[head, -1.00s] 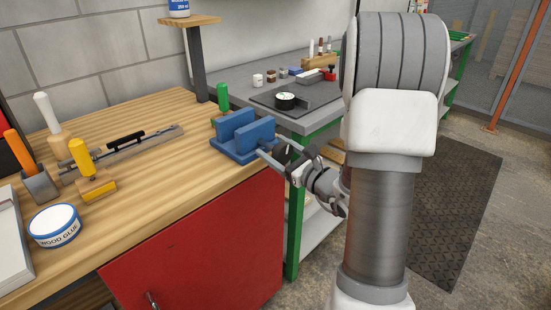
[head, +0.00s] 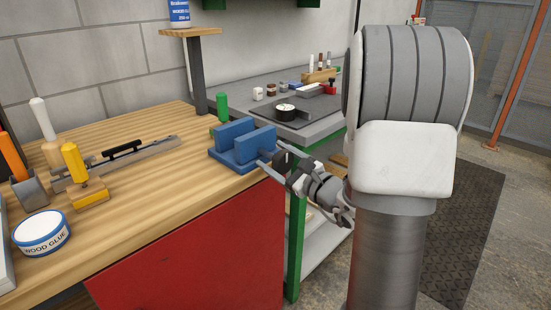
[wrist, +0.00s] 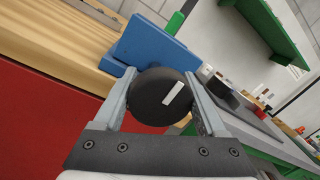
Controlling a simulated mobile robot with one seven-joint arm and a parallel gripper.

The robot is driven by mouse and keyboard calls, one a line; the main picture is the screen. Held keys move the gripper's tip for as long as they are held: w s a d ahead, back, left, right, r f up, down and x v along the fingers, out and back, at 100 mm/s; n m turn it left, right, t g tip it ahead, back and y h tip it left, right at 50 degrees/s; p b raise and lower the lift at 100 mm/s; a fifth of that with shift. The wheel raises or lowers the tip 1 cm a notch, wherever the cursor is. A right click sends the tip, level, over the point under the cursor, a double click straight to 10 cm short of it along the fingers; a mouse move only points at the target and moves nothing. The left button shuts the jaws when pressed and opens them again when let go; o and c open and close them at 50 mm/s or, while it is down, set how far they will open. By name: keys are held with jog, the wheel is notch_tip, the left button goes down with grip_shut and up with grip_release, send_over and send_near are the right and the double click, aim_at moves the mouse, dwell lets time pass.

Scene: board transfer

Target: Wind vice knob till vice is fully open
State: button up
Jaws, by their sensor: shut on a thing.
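The blue vice (head: 230,158) sits at the right corner of the wooden workbench, with a gap between its two upright jaws. The round black vice knob (wrist: 152,103) fills the space between my gripper's fingers (wrist: 160,92) in the wrist view, one finger on each side. It has a white bar mark on its face, tilted to the right. My gripper is shut on the knob. The blue vice (wrist: 155,48) shows behind the knob.
The wooden bench (head: 140,190) holds a glue tub (head: 41,233), a yellow-handled tool (head: 80,175) and a metal rail tool (head: 135,155). A green-legged grey table (head: 250,108) with small items stands just behind my gripper. Open floor lies to the right.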

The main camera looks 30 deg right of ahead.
jog(key=o, duration=1.3)
jog(key=shift+d, duration=0.1)
jog(key=v, duration=1.7)
jog(key=shift+s+d+p, duration=0.1)
jog(key=shift+s+p, duration=0.15)
jog(key=shift+p, duration=0.15)
